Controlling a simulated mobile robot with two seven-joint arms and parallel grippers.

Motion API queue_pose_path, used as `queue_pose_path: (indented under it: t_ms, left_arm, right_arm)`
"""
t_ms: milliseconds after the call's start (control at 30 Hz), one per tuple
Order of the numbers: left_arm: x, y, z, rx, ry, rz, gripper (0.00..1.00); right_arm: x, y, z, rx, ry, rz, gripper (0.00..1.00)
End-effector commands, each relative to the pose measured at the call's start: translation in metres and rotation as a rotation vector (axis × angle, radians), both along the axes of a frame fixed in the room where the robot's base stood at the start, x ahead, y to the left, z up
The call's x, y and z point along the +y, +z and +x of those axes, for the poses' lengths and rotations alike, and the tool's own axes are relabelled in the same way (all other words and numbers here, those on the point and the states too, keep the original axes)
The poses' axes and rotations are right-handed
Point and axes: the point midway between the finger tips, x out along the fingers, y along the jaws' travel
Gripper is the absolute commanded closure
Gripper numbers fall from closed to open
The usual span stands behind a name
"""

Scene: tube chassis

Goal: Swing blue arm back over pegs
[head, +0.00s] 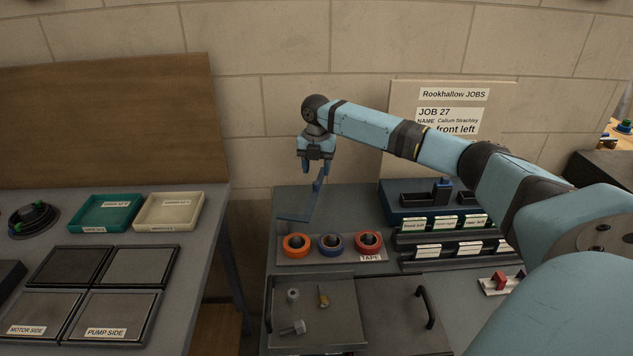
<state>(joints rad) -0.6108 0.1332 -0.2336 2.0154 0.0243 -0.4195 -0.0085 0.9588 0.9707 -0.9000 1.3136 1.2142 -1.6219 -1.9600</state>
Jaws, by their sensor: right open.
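The blue arm (293,217) is a thin bent bar behind the tape rolls. Its flat part lies toward the left, and its other part rises to the right toward my gripper. My right gripper (316,167) points down, open, with its fingertips close to the raised end of the blue arm. I cannot tell whether they touch it. In front are an orange roll (297,245), a blue roll (330,244) and a red-orange roll (368,243) in a row over a TAPE label (371,258). The pegs inside the rolls are hard to make out. My left gripper is out of view.
A grey tray (340,285) with loose hardware stands in front of the rolls, beside a dark lid with a handle (425,307). Labelled racks (450,240) and a dark blue organiser (408,212) stand to the right. A left table holds teal (106,213) and cream (170,211) trays.

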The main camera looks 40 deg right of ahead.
Motion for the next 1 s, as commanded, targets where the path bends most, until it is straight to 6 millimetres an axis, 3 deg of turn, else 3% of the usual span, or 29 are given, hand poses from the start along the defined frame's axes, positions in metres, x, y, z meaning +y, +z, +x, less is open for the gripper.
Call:
queue_pose_path:
  t_ms: [100, 300, 667, 900, 1000]
  left_arm:
    - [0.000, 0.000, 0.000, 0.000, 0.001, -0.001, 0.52]
    - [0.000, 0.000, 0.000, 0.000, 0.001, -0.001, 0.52]
    - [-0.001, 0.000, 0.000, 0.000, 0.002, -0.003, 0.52]
    - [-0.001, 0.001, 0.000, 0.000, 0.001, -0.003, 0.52]
    - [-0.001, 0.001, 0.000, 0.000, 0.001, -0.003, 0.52]
  right_arm:
    - [0.000, -0.022, 0.000, 0.001, 0.000, 0.000, 0.52]
    - [0.001, -0.045, 0.000, 0.001, 0.000, 0.001, 0.52]
    - [0.000, -0.050, 0.000, -0.001, 0.000, 0.000, 0.52]
    - [0.000, -0.050, 0.000, -0.001, 0.000, 0.000, 1.00]
    - [0.000, -0.050, 0.000, -0.001, 0.000, 0.000, 1.00]
